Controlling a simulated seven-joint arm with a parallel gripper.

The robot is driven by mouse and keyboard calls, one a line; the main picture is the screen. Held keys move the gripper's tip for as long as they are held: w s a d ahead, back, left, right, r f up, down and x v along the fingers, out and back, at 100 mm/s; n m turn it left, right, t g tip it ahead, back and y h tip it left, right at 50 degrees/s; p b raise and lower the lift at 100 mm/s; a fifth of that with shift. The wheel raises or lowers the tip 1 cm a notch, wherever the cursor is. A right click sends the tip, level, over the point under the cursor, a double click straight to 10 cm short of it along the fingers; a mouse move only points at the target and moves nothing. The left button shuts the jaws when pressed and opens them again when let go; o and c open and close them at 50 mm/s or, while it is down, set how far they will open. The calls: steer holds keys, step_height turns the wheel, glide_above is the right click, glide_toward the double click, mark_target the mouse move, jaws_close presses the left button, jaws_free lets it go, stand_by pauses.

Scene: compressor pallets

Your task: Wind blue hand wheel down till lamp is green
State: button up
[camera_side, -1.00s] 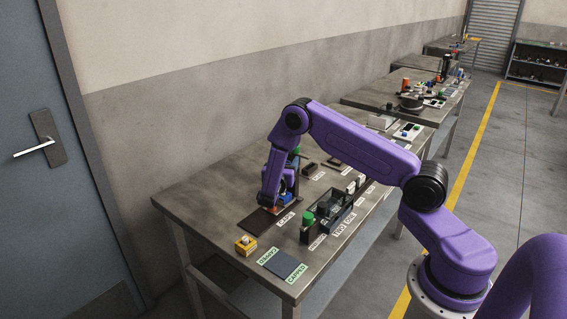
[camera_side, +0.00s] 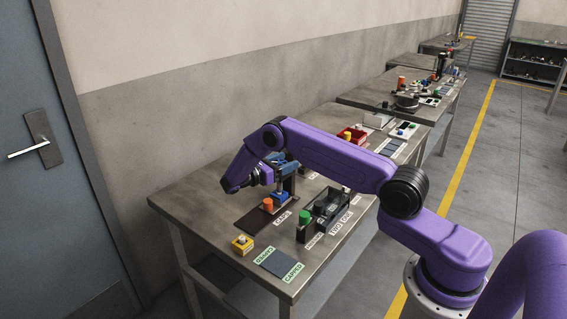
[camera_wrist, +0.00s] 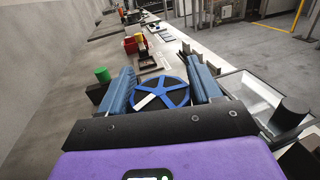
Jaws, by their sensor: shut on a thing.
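The blue hand wheel (camera_wrist: 176,98) lies roughly level in the wrist view, with blue spokes and one pale spoke over a dark centre. My gripper (camera_wrist: 161,88) has its two blue-grey fingers on either side of the wheel, shut on its rim. In the side view my gripper (camera_side: 276,168) reaches sideways to the top of the clamp stand, where the wheel is mostly hidden. A blue block (camera_side: 279,196) sits low at the stand, with an orange cylinder (camera_side: 268,205) beside it. I cannot tell which thing is the lamp; a green cylinder (camera_wrist: 102,75) shows beyond the left finger.
A black tray (camera_side: 345,212) and a green-topped black block (camera_side: 305,217) stand at the right. A red bin (camera_side: 352,134) stands farther back. The table's left end is clear.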

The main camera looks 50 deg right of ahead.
stand_by(0.5)
steer(key=o, duration=1)
steer(key=shift+c, duration=0.2)
steer(key=shift+a, duration=0.1)
steer(key=v, duration=1.7)
steer(key=shift+w+a, duration=0.15)
